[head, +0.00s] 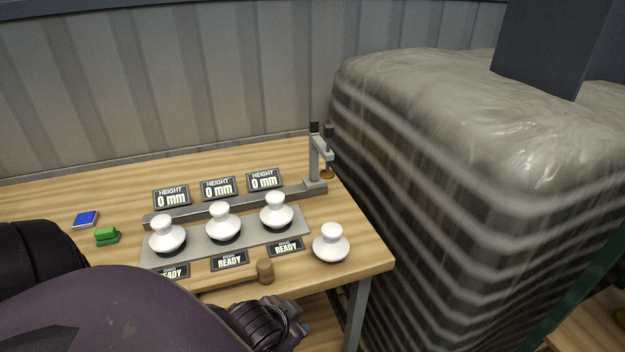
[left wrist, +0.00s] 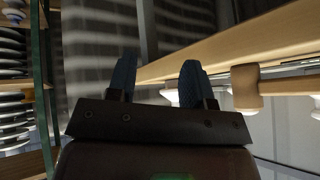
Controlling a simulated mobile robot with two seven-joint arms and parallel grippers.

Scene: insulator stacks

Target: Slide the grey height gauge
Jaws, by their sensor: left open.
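The grey height gauge (head: 315,160) stands upright at the right end of a grey rail (head: 240,207) on the wooden table, with dark caps on top and a small brass-coloured part beside its arm. Three white insulators, the left (head: 167,236), middle (head: 223,222) and right (head: 277,211), stand on a grey plate in front of the rail. My left gripper (left wrist: 157,78) is open and empty, with blue fingertips, low by the table's front edge and well apart from the gauge. In the head view my left arm covers the bottom left. My right gripper is not in view.
A fourth white insulator (head: 331,243) stands near the front right corner. Height displays (head: 218,188) read 0 mm; READY signs (head: 230,261) stand in front. A wrapped stack (head: 450,190) stands right of the table.

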